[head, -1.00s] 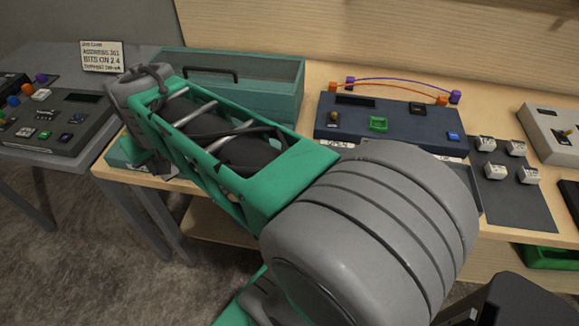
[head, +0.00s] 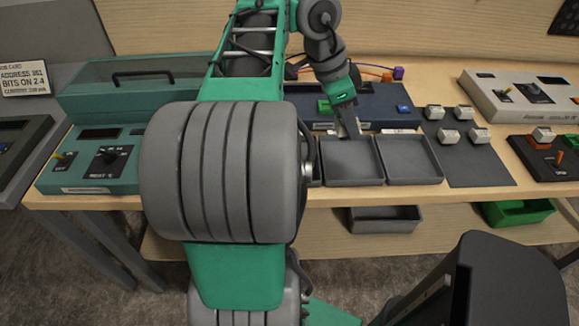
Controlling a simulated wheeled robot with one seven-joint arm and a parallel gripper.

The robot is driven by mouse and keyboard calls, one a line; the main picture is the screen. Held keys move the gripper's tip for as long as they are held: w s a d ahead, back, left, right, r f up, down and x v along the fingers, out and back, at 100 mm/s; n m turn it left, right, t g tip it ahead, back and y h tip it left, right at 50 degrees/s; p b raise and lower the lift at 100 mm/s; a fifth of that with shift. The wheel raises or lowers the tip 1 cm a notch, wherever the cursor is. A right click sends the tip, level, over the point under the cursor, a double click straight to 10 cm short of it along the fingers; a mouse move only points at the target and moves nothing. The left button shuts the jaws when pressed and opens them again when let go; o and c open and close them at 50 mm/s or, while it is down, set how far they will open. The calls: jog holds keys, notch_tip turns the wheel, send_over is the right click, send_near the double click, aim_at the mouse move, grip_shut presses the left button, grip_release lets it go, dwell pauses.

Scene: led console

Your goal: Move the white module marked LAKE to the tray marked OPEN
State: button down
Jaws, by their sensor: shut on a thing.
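My gripper (head: 348,128) points down over the back edge of the left grey tray (head: 352,163). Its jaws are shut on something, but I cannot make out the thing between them. The label behind this tray is partly covered by my gripper; it seems to read OPEN in the earlier view. A second grey tray (head: 411,160) stands just to the right, with a label too small to read. Several white modules, one of them here (head: 448,136), sit on the dark mat (head: 480,168) at the right. Their markings are too small to read, so I cannot pick out LAKE.
A dark blue console (head: 385,108) stands behind the trays. A teal console (head: 90,165) is at the left. A pale console (head: 515,98) and a dark box (head: 545,165) are at the right. A grey bin (head: 385,220) and a green bin (head: 515,212) sit below the tabletop.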

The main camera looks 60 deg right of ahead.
jog(key=shift+m, duration=0.5)
jog(key=w+f+b, duration=0.1)
jog(key=w+f, duration=0.2)
jog(key=w, duration=0.1)
jog(key=w+a+f+b, duration=0.1)
jog(key=w+f, duration=0.2)
jog(key=w, duration=0.1)
jog(key=w+f+b, duration=0.1)
jog(key=w+f, duration=0.3)
jog(key=shift+a+b, duration=0.3)
jog(key=shift+w+f+b, duration=0.2)
jog(key=shift+f+b, duration=0.3)
jog(key=shift+f, duration=0.95)
jog(key=shift+f, duration=0.15)
jog(key=c, duration=0.9)
grip_release()
